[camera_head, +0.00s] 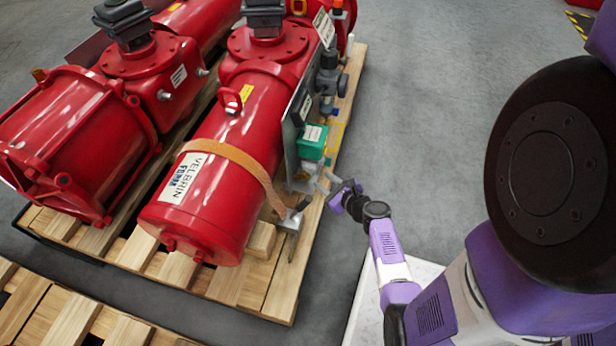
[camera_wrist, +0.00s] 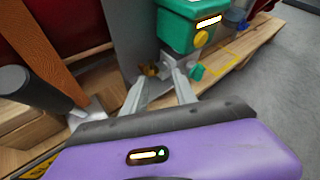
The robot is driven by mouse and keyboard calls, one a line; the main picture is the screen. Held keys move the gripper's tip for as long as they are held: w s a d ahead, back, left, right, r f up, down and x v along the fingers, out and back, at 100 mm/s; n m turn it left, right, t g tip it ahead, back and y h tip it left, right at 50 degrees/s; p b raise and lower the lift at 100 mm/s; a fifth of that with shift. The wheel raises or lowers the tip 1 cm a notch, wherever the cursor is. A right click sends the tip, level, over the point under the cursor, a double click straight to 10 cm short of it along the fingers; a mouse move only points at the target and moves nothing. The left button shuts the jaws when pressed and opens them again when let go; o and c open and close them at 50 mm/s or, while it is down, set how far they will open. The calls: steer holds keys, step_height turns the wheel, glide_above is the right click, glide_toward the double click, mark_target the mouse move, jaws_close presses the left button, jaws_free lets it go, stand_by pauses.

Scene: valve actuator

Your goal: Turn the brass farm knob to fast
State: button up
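The small brass knob (camera_wrist: 148,69) shows in the wrist view, low on the grey panel (camera_wrist: 140,25) and left of the green box (camera_wrist: 190,25). My gripper (camera_wrist: 154,76) points at it, with its two grey fingers apart and the knob at or just beyond the fingertips. I cannot tell whether either finger touches it. In the head view my gripper (camera_head: 327,186) is by the lower end of the panel (camera_head: 292,125), on the right side of the red cylinder. The knob is too small to make out there. No speed marking is readable.
A yellow knob (camera_wrist: 201,39) is on the green box, and a green knob (camera_wrist: 197,72) sits below it, close to the right finger. An orange strap (camera_head: 235,155) crosses the red cylinder (camera_head: 215,200) to a ratchet buckle (camera_head: 291,220). Wooden pallets lie underneath. Grey floor (camera_head: 430,90) is clear to the right.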

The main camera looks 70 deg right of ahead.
mark_target(304, 172)
steer(key=w+d+f+b, duration=0.1)
steer(key=w, duration=0.1)
steer(key=w+f+m+b, duration=0.1)
steer(key=w, duration=0.1)
steer(key=w+d+f+m+t+b, duration=0.1)
steer(key=w, duration=0.1)
steer(key=shift+w+d+f, duration=0.1)
steer(key=shift+w+d, duration=0.05)
steer(key=shift+d, duration=0.15)
steer(key=shift+w+d+b, duration=0.2)
steer(key=shift+w+b, duration=0.1)
steer(key=shift+w, duration=0.05)
steer(key=shift+c, duration=0.2)
jaws_close()
